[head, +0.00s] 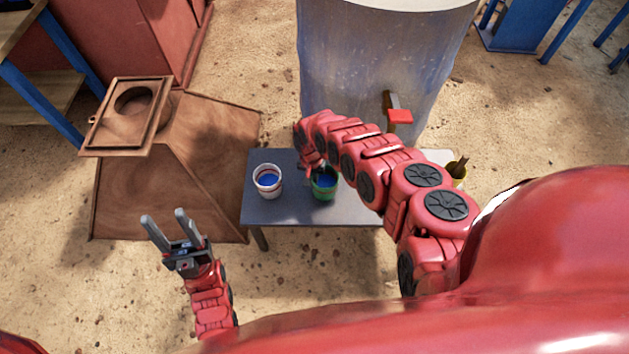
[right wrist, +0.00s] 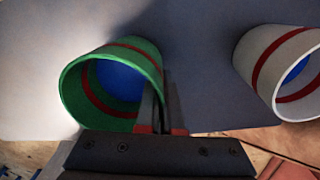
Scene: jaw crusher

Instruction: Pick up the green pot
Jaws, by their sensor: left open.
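The green pot (head: 325,192) has a red band and a blue inside, and is at the middle of the small grey table. In the right wrist view the green pot (right wrist: 75,95) is tilted in the picture, its mouth towards the camera. My right gripper (right wrist: 155,95) has its fingers close together at the pot's rim, with the wall between them. In the head view the arm hides most of that gripper. I cannot tell if the pot's base touches the table. My left gripper (head: 163,219) is open and empty, left of the table.
A white pot (head: 267,190) with a red band stands left of the green pot on the grey table (head: 285,213). A yellow pot (head: 459,172) is at the right, partly hidden. A large metal drum (head: 350,75) with a red-handled tap stands behind. A brown hopper (head: 135,195) is at left.

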